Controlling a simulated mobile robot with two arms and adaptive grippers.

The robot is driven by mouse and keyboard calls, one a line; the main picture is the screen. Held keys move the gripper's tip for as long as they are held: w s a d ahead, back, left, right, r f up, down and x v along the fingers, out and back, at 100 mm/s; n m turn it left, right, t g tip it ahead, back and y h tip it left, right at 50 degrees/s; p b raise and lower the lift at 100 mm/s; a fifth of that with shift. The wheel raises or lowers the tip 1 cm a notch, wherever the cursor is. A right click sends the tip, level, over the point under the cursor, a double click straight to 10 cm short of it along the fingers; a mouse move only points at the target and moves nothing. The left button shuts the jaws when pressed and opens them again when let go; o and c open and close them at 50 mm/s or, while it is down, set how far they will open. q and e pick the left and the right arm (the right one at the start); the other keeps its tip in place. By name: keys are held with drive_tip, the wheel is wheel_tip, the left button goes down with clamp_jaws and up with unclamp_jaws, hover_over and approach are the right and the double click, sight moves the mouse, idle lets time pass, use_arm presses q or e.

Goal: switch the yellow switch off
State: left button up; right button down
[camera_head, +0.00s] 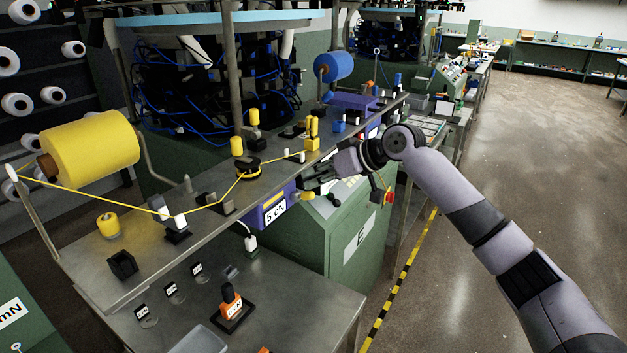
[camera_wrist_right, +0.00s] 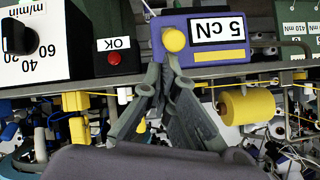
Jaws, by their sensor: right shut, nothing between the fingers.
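A yellow round knob (camera_head: 307,196) sticks out from the end of a purple box (camera_head: 272,208) labelled "5 cN", under the edge of the metal shelf. In the right wrist view the yellow knob (camera_wrist_right: 174,40) sits on the face of the purple box (camera_wrist_right: 205,30), just beyond the fingertips. My right gripper (camera_head: 308,180) is shut and empty, close to the knob in the head view. In the right wrist view its fingers (camera_wrist_right: 166,62) come together right by the knob; I cannot tell whether they touch it. My left gripper is not in view.
A red button (camera_wrist_right: 114,58) and a black dial (camera_wrist_right: 17,37) sit beside the purple box. Yellow yarn runs from a large yellow spool (camera_head: 90,148) along the shelf. The floor at right is clear.

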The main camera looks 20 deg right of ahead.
drive_tip(key=shift+s+d+f+t+y+b, duration=0.35)
drive_tip(key=shift+f+t+y+b, duration=0.45)
drive_tip(key=shift+b, duration=2.2)
drive_tip(key=shift+s+d+f+t+y+b, duration=0.35)
drive_tip(key=shift+f+t+y+b, duration=0.5)
drive_tip(key=shift+b, duration=2.15)
drive_tip(key=shift+s+d+f+t+y+b, duration=0.3)
drive_tip(key=shift+f+t+y+b, duration=0.5)
drive_tip(key=shift+b, duration=2.2)
drive_tip(key=shift+s+a+h, duration=0.1)
drive_tip(key=shift+s+h, duration=0.05)
drive_tip(key=shift+h, duration=0.1)
drive_tip(key=shift+r, duration=0.15)
